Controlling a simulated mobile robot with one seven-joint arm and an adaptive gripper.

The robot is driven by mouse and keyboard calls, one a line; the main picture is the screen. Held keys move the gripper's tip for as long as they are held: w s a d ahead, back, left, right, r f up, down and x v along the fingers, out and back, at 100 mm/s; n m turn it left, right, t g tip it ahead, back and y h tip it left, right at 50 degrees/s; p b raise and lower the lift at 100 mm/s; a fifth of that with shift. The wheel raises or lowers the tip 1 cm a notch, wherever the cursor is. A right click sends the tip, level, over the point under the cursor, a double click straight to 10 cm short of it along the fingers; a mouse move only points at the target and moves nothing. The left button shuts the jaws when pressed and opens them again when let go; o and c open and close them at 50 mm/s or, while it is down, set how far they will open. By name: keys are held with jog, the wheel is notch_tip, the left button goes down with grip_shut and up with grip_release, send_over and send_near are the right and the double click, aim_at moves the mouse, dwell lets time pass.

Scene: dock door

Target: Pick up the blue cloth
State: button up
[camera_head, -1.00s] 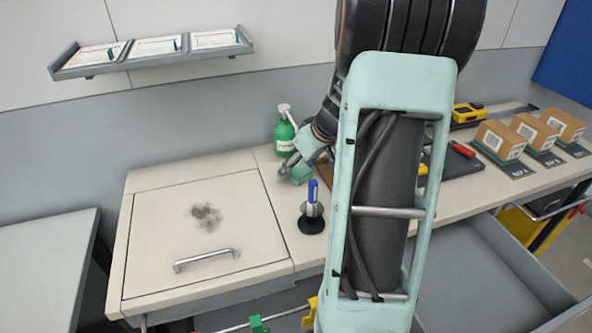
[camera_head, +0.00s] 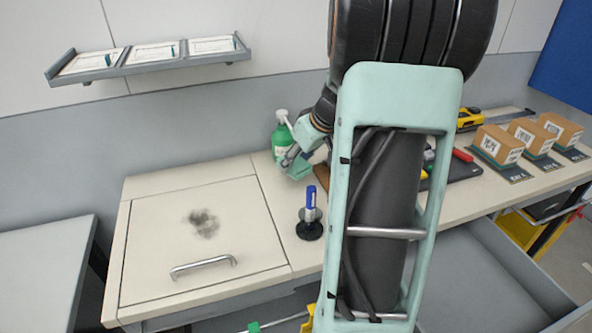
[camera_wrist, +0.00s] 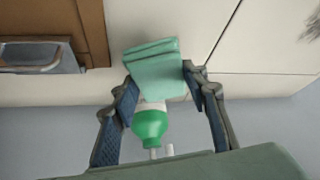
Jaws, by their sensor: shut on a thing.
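A folded pale green-teal cloth (camera_wrist: 156,72) is between my fingertips in the wrist view; it looks more green than blue. My gripper (camera_wrist: 160,82) is shut on it, one finger on each side. In the head view the cloth (camera_head: 299,169) shows small below my gripper (camera_head: 290,157), at the back of the worktop and in front of the green spray bottle (camera_head: 281,138). My arm hides part of the worktop to the right. No separate blue cloth is visible.
A blue marker stands in a black round holder (camera_head: 309,229) just in front. A hatch with a metal handle (camera_head: 203,266) and a dark smudge (camera_head: 203,222) lies left. Boxes (camera_head: 496,145) stand far right. An open drawer (camera_head: 480,275) is below.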

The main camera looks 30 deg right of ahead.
jog(key=s+b, duration=0.1)
jog(key=s, duration=0.5)
jog(key=s+d+b, duration=0.1)
jog(key=s, duration=0.5)
jog(key=s+d+b, duration=0.1)
jog(key=s+b, duration=0.1)
jog(key=s, duration=0.4)
jog(key=shift+d+f, duration=0.15)
jog(key=shift+d, duration=0.1)
jog(key=shift+w, duration=0.1)
jog(key=o, duration=0.6)
jog(key=c, duration=0.5)
jog(key=shift+o, duration=0.2)
